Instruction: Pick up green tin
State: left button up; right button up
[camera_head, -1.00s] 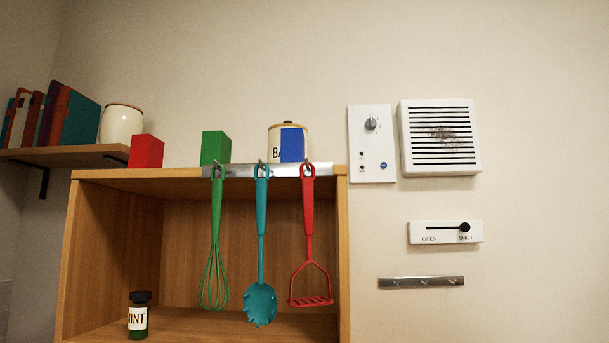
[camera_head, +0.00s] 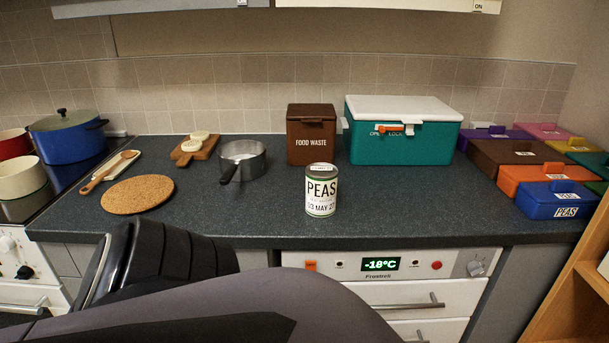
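A tin (camera_head: 321,190) stands upright near the front edge of the dark counter, in the middle of the head view. It has a green rim and a white label reading PEAS with a date below. Nothing touches it. A dark ribbed part and a grey link of my own arm cross the bottom of the view, in front of the counter and left of the tin. No gripper fingers show.
A brown food waste box (camera_head: 312,134) and a teal box with white lid (camera_head: 402,131) stand behind the tin. A saucepan (camera_head: 242,160) and cork mat (camera_head: 138,193) are left. Several lidded boxes, including a blue one (camera_head: 556,201), are right. Counter around the tin is clear.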

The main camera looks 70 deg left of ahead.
aim_at(321, 178)
jog(key=u, duration=2.05)
